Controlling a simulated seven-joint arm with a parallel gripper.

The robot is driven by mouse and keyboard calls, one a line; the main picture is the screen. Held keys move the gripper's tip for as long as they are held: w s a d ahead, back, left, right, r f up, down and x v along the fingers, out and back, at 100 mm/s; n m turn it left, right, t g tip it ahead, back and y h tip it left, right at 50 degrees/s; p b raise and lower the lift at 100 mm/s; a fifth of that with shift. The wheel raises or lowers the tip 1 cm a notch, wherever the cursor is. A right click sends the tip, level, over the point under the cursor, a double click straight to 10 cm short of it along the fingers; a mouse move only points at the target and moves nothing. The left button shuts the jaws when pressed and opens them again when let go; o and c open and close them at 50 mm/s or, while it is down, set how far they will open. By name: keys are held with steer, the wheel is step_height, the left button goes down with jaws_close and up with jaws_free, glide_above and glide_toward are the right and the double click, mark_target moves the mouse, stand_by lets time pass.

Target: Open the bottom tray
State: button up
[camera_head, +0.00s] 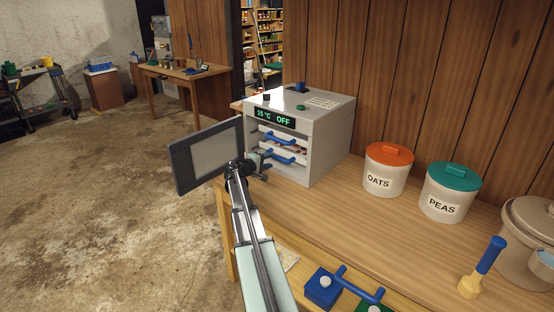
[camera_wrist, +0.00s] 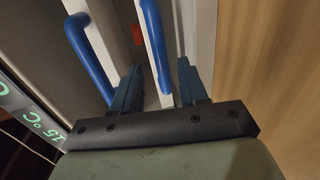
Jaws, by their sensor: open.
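The grey box (camera_head: 325,140) stands on the counter with its door (camera_head: 207,155) swung open to the left. Two trays show inside, one above the other, each with a blue handle. The bottom tray's handle (camera_head: 280,158) is in front of my gripper (camera_head: 264,166), which is open and empty at the box's front. In the wrist view, the bottom handle (camera_wrist: 154,40) runs into the gap between my open fingers (camera_wrist: 160,88); contact cannot be told. The upper tray's handle (camera_wrist: 88,50) lies to the left, outside the fingers. Both trays look pushed in.
The box's display (camera_head: 275,117) reads 15 °C OFF. An OATS jar (camera_head: 385,178) and a PEAS jar (camera_head: 447,203) stand right of the box. A blue-handled yellow tool (camera_head: 482,268) stands nearer the front. The floor left of the counter is clear.

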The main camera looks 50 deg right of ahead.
mark_target(276, 158)
steer(key=x, duration=0.6)
steer(key=shift+d+f, duration=0.1)
steer(key=shift+d, duration=0.1)
steer(key=shift+c, duration=0.4)
jaws_close()
